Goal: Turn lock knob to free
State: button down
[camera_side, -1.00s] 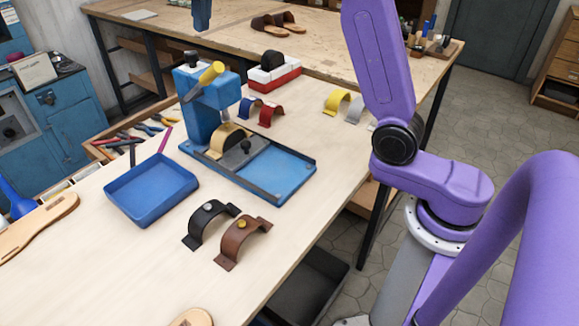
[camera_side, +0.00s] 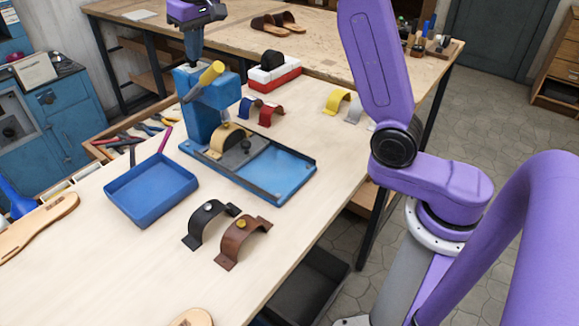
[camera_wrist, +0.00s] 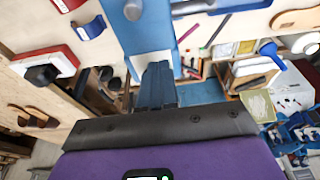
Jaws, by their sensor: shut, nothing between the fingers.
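The blue press (camera_side: 205,118) stands on the pale workbench, with a yellow-gripped lever (camera_side: 211,74) angled at its upper right. My gripper (camera_side: 194,62) points down at the top of the press, its blue fingers shut and empty. The dark knob on top of the press is hidden behind or under my fingertips, so I cannot tell whether they touch it or how it is turned. In the wrist view my closed fingers (camera_wrist: 158,70) overlap the blue press body (camera_wrist: 143,28).
A blue tray (camera_side: 150,192) lies left of the press. Black (camera_side: 207,222) and brown (camera_side: 240,240) straps lie in front. Blue and red straps (camera_side: 270,114) and a red-white box (camera_side: 273,75) stand close behind, to the right.

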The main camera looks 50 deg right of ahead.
jog(key=shift+f, duration=0.4)
